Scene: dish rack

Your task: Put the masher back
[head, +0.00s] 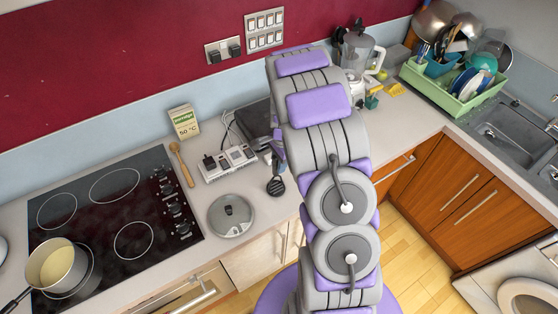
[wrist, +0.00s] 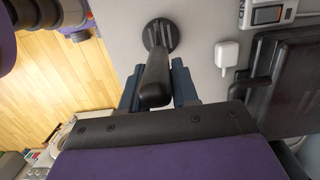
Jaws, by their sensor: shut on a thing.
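The masher is black with a slotted round head, which shows just left of my arm in the head view (head: 276,187). In the wrist view the masher (wrist: 160,37) has its thick dark handle between the two blue fingers of my gripper (wrist: 156,88), which is shut on it. Its head points away from the wrist, over the pale worktop. I cannot tell whether the head touches the worktop. In the head view my arm hides most of the gripper. The green dish rack (head: 424,86) stands at the far right, with a blue utensil holder (head: 440,66) and dishes in it.
A glass lid (head: 231,215), wooden spoon (head: 182,165) and socket strip (head: 228,162) lie left of my arm. The black hob (head: 110,215) holds a saucepan (head: 57,267). A blender (head: 357,55) stands behind my arm.

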